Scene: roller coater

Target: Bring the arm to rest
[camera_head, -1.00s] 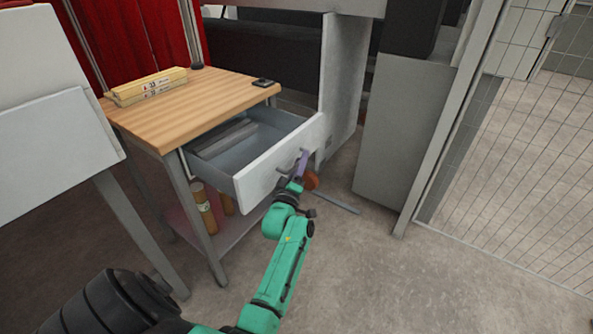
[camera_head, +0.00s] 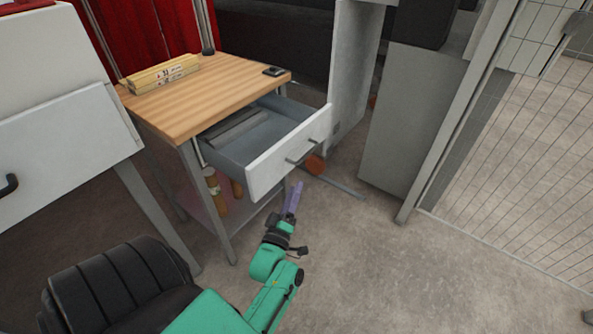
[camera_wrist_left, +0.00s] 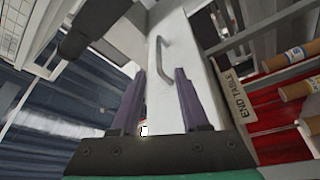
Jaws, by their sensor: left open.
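My left arm comes in from the bottom of the head view, green with a black wrist. My left gripper (camera_head: 292,197) has purple fingers and is empty, in front of and below the drawer front. In the left wrist view the two fingers of the gripper (camera_wrist_left: 160,95) stand apart with nothing between them. The drawer (camera_head: 290,155) of the wooden-topped table is pulled out. Its metal handle (camera_head: 303,151) is clear of the fingers; the handle also shows in the left wrist view (camera_wrist_left: 166,62). My right gripper is not in view.
The table (camera_head: 200,95) holds yellow boxes (camera_head: 163,73) and a small dark object (camera_head: 276,71). Bottles (camera_head: 215,190) stand on its lower shelf. A grey cabinet (camera_head: 412,125) and wire fence stand at the right. Open floor (camera_head: 400,280) lies at the front right.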

